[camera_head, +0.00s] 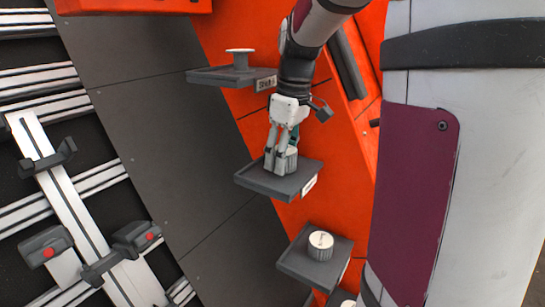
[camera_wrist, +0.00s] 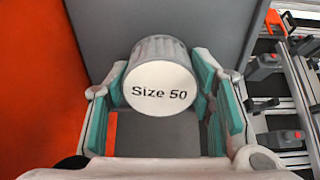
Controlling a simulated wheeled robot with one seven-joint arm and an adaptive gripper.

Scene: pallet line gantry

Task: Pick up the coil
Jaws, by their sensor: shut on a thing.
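A grey ribbed cylinder with a white top marked "Size 50" (camera_wrist: 160,90) is between the teal-padded fingers of my gripper (camera_wrist: 165,100). In the head view my gripper (camera_head: 281,160) points down over the middle shelf (camera_head: 252,180), shut on this cylinder. The fingers hide part of it, and I cannot tell whether its base touches the shelf. A white spool-like piece with a wide flat top (camera_head: 240,58) stands on the upper shelf (camera_head: 212,78), apart from my gripper. No label on either piece says which is the coil.
A lower shelf (camera_head: 297,262) holds another ribbed cylinder with a white top (camera_head: 320,244). The shelves stick out from an orange and dark grey wall. A rail frame with black brackets (camera_head: 50,160) stands at the left. The space between the frame and the shelves looks clear.

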